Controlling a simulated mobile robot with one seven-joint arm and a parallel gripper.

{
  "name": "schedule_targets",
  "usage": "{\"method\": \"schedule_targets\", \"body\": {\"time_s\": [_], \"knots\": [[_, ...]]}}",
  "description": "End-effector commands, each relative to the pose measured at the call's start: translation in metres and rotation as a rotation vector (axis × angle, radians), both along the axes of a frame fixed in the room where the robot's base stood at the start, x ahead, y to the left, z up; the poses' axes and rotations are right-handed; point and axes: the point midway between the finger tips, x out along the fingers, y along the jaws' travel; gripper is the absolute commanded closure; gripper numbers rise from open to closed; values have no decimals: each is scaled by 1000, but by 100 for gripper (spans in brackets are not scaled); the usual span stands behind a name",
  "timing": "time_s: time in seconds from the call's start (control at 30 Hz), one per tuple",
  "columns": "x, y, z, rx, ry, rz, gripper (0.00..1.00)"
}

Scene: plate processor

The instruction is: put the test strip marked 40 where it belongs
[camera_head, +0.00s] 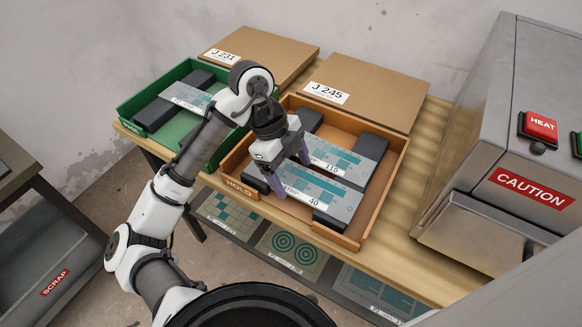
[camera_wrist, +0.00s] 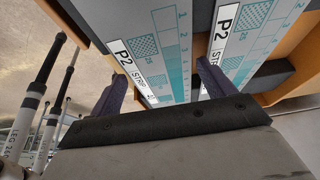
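The strip marked 40 (camera_head: 318,190) is a long pale plate with teal patches. It lies in the front of the orange HOLD tray (camera_head: 385,190), bridging dark blocks. A similar strip marked 110 (camera_head: 345,160) lies just behind it. My gripper (camera_head: 289,172) is over the left end of strip 40, fingers apart. In the wrist view, the gripper's fingers (camera_wrist: 160,88) stand on either side of one strip's end (camera_wrist: 150,50), labelled P2 STRIP; a second P2 strip (camera_wrist: 245,40) shows to the right. I cannot tell whether the fingers touch the strip.
A green tray (camera_head: 130,107) at left holds dark blocks and another strip (camera_head: 187,97). Cardboard boxes J 231 (camera_head: 265,52) and J 245 (camera_head: 370,90) stand behind. A metal machine (camera_head: 500,140) with a HEAT button is at right. Patterned plates lie on a lower shelf. A SCRAP bin (camera_head: 50,260) is at far left.

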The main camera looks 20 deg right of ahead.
Motion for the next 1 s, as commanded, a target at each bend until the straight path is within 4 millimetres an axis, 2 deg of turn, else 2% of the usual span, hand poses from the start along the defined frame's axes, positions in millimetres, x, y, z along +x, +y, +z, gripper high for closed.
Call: {"method": "schedule_targets", "body": {"time_s": [0.1, 0.47, 0.57, 1.0], "knots": [[0, 0, 1, -1, -1, 1, 7], [2, 1, 7, -2, -2, 1, 7], [6, 4, 19, 1, -5, 2, 7], [31, 23, 95, 0, -4, 3, 7]]}}
